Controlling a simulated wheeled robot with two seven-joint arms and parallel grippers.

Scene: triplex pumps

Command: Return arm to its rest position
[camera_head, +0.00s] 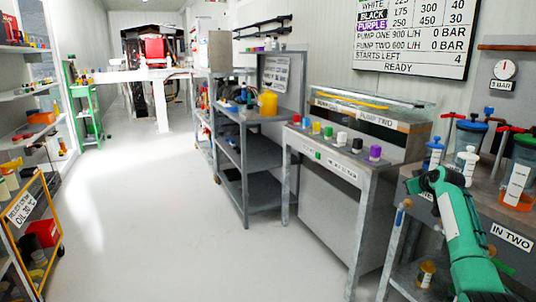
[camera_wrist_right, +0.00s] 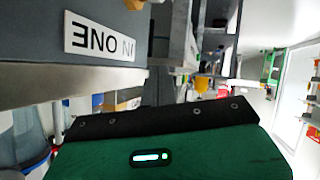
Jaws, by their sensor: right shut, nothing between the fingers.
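My right arm (camera_head: 465,235) is green with dark joints. It comes in from the bottom right of the head view, bent in front of the bench marked IN TWO. Its gripper cannot be made out there. In the right wrist view the green and black end of my right gripper (camera_wrist_right: 165,118) fills the lower part, with a small lit lamp on it. It is shut, with nothing held, and its fingertips are not clearly seen. The IN ONE sign (camera_wrist_right: 100,36) appears upside down at upper left of that view, on a grey bench edge. My left gripper is not in view.
The IN TWO bench (camera_head: 400,190) carries capped jars (camera_head: 466,165) and an orange-based container (camera_head: 517,185) close to my right arm. A pump bench (camera_head: 345,165) with several coloured caps and a grey shelf cart (camera_head: 245,160) stand further left. The white floor (camera_head: 150,210) is clear.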

